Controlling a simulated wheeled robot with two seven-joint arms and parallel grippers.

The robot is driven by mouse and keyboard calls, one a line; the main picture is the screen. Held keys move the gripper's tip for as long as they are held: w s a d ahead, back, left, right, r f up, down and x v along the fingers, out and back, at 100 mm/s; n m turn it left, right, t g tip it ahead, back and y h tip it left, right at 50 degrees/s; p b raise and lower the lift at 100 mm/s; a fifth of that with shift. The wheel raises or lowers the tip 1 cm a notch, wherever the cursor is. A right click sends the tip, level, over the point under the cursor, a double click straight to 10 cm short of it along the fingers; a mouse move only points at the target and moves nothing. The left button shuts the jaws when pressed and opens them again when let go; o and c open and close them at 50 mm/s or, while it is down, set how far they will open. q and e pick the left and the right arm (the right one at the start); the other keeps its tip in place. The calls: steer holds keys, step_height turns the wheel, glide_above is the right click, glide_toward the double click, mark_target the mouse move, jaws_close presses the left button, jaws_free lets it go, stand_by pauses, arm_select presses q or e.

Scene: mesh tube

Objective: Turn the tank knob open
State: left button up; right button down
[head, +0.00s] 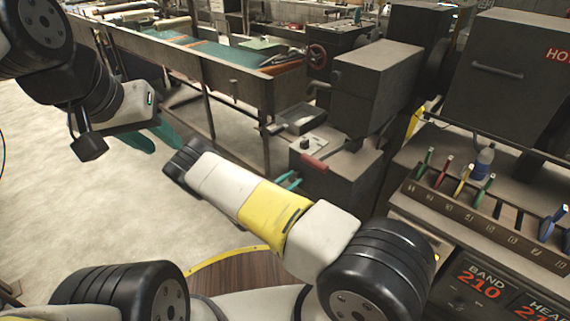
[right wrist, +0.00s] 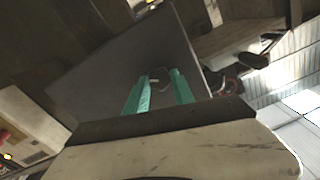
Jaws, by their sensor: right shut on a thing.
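The tank appears to be the dark grey box (head: 345,182) in the middle of the head view. My right gripper (head: 290,180) is at its left side, its teal fingers partly hidden by my forearm. In the right wrist view, the teal fingers (right wrist: 158,90) are shut on a small knob (right wrist: 155,80) in front of a flat grey face (right wrist: 115,70). The knob is mostly hidden between the fingertips, so its turn angle cannot be told. My left gripper (head: 167,143) is open and empty over the floor, far from the tank.
A red handle (head: 314,161) and a black dial (head: 305,144) sit by the tank's top. A tool rack (head: 480,215) with several coloured tools and a bottle (head: 484,162) stand at right. A long bench (head: 215,75) is behind. The floor at left is clear.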

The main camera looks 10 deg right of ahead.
steer(key=shift+f, duration=0.1)
steer(key=c, duration=1.1)
jaws_free()
steer(key=shift+o, duration=0.2)
steer(key=shift+s+a, duration=0.1)
steer(key=v, duration=0.7)
steer(key=shift+s+a, duration=0.2)
steer(key=shift+a, duration=0.05)
